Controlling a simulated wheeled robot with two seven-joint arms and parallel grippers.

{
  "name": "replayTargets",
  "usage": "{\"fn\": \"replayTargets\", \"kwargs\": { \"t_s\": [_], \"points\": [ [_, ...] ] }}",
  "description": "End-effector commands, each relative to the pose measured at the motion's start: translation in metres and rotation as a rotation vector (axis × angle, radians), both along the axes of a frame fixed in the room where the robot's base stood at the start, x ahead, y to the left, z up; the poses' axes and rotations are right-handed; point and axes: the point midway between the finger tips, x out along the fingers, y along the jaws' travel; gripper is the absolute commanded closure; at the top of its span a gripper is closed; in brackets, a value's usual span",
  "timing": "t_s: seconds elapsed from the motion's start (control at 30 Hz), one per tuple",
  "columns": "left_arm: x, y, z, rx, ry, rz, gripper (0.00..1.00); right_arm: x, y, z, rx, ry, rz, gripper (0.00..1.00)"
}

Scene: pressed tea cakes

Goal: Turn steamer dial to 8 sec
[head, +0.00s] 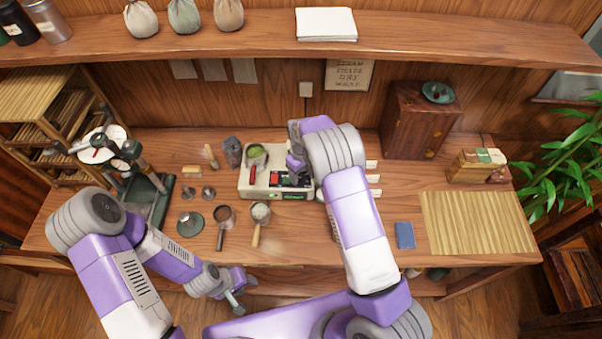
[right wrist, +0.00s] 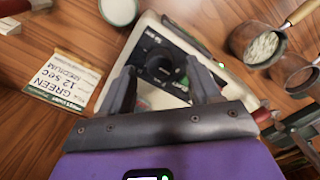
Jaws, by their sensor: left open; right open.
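The steamer (head: 246,190) is a cream box near the middle of the table, partly hidden by my right arm in the head view. In the right wrist view its dark panel carries a round black dial (right wrist: 159,68), with a small green light beside it. My right gripper (right wrist: 163,78) is open, with its two fingers on either side of the dial's area; I cannot tell whether they touch it. The dial's setting is too small to read. My left gripper (head: 238,292) is open and empty, low in front of the table edge.
A card (right wrist: 58,88) reading "GREEN 12 sec MEDIUM" lies beside the steamer. A green press (head: 150,195) stands left. A blue booklet (head: 404,235) and bamboo mat (head: 478,222) lie right.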

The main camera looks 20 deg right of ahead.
Motion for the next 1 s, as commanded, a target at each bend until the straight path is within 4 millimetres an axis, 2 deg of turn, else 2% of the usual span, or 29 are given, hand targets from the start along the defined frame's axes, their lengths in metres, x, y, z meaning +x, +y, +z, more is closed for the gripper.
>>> {"fn": "replayTargets", "kwargs": {
  "t_s": [0.2,0.47,0.83,1.0],
  "points": [
    [0.000,0.000,0.002,0.000,-0.001,0.000,0.57,0.000,0.000,-0.017,0.000,-0.001,0.000,0.38],
    [0.000,0.000,0.002,0.000,-0.001,0.000,0.57,0.000,0.000,-0.018,0.000,-0.001,0.000,0.38],
    [0.000,0.000,0.002,0.000,-0.001,0.000,0.57,0.000,0.000,-0.018,0.000,-0.001,0.000,0.93],
    [0.000,0.000,0.001,0.000,-0.001,0.000,0.57,0.000,0.000,-0.018,0.000,-0.001,-0.009,0.93]
  ]
}}
